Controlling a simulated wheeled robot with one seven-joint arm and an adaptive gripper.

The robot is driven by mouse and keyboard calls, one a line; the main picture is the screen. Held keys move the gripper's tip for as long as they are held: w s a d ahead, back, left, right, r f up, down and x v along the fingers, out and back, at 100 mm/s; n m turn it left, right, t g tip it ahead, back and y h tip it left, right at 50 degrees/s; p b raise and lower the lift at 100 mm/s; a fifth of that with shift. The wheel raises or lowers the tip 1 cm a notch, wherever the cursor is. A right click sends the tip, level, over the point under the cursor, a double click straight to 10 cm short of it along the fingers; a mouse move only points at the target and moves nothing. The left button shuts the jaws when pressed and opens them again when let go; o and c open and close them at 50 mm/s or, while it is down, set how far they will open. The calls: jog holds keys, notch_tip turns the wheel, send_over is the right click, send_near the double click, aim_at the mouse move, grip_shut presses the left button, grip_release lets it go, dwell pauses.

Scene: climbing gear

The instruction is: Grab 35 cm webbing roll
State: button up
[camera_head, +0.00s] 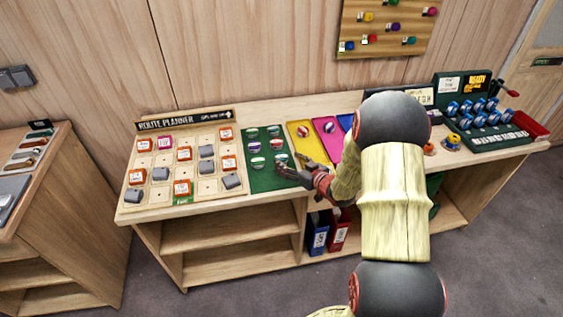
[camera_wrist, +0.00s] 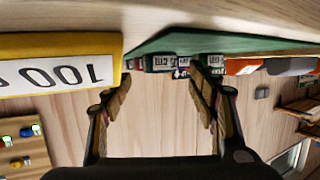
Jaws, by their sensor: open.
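Several small webbing rolls with white bands (camera_head: 258,162) lie on the green mat (camera_head: 262,184) on the counter. I cannot tell which is the 35 cm one; the lengths are too small to read. My gripper (camera_head: 290,174) is at the front right part of this mat, by the nearest rolls. In the wrist view, which is upside down, my gripper (camera_wrist: 160,78) is open with nothing between its fingers. Labelled rolls (camera_wrist: 160,62) stand beyond and between the fingertips on the green mat (camera_wrist: 225,42). The right finger hides part of the row.
The route planner board (camera_head: 170,200) with grey and orange-white blocks lies left of the mat. A yellow panel (camera_head: 312,149) and a magenta panel (camera_head: 328,143) are close on the right. Blue spools on a green rack (camera_head: 483,131) stand farther right. My arm hides the counter's middle.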

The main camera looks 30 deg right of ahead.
aim_at(282, 159)
jog(key=x, duration=0.3)
jog(key=shift+b, duration=0.35)
jog(key=shift+r, duration=0.1)
jog(key=c, duration=0.4)
jog(key=c, duration=0.9)
